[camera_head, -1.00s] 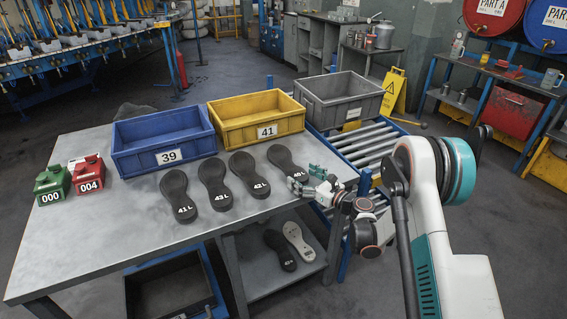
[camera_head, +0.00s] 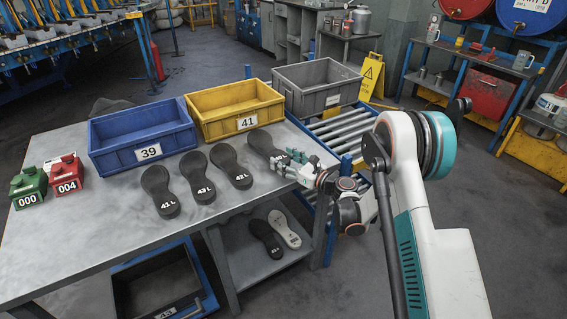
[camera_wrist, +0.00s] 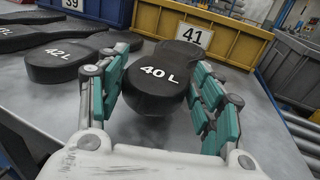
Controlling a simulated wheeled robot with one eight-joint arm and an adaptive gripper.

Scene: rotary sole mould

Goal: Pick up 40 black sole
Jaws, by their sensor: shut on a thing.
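The black sole marked 40 L (camera_wrist: 158,76) is in the middle of the wrist view, and the head view shows it at the right end of the row (camera_head: 262,143). My gripper (camera_wrist: 160,92) has its teal-padded fingers on both sides of the sole's near end and is shut on it. In the head view my gripper (camera_head: 286,162) is at the table's right edge, covering the sole's near end. The sole is at or very close to the tabletop; I cannot tell whether it is clear of it.
Three other black soles, 41 L (camera_head: 160,190), 43 L (camera_head: 198,177) and 42 L (camera_head: 231,167), lie to the left. Behind stand a blue crate 39 (camera_head: 148,153), a yellow crate 41 (camera_head: 247,122) and a grey crate (camera_head: 333,98). Red and green counters (camera_head: 66,177) stand left.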

